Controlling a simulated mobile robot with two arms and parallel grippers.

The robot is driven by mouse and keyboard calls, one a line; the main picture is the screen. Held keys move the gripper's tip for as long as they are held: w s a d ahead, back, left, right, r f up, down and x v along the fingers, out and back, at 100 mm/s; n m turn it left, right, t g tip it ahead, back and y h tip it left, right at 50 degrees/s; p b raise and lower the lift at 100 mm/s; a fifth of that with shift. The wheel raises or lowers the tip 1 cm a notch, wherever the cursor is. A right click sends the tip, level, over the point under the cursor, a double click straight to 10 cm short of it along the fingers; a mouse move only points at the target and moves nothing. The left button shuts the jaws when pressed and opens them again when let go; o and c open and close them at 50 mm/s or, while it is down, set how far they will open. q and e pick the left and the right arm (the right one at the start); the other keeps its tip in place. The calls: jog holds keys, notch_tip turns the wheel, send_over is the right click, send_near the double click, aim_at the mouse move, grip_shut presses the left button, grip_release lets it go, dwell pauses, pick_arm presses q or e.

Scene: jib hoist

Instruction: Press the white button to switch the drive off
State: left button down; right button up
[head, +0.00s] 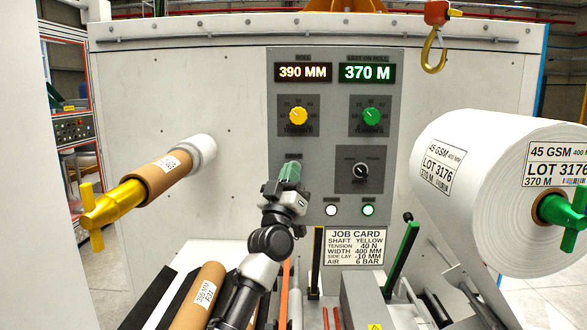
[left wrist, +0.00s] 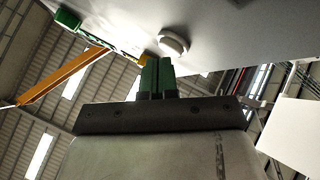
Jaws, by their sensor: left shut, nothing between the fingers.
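The white button (head: 331,210) is a small round button on the grey control panel (head: 318,165), below the dials. A lit green button (head: 368,210) sits to its right. My left gripper (head: 290,172) is shut and empty, up and left of the white button, in front of the panel's left part. I cannot tell its exact gap to the panel. In the left wrist view its green fingers (left wrist: 157,76) are together, just below a round pale disc (left wrist: 173,42) on a light surface. I cannot tell if that disc is the white button. My right gripper is not in view.
A yellow dial (head: 298,117), a green dial (head: 371,117) and a black selector (head: 360,171) are on the panel. A job card (head: 355,246) hangs below the buttons. A large white roll (head: 480,170) sticks out at right, a yellow-ended shaft (head: 110,207) at left. A hook (head: 433,52) hangs above.

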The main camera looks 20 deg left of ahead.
pick_arm(q)
jog(key=shift+s, duration=0.15)
jog(key=s+d+p, duration=0.1)
jog(key=s+p, duration=0.4)
jog(key=shift+s+d, duration=0.35)
jog(key=shift+s, duration=0.05)
jog(key=c, duration=1.8)
grip_release()
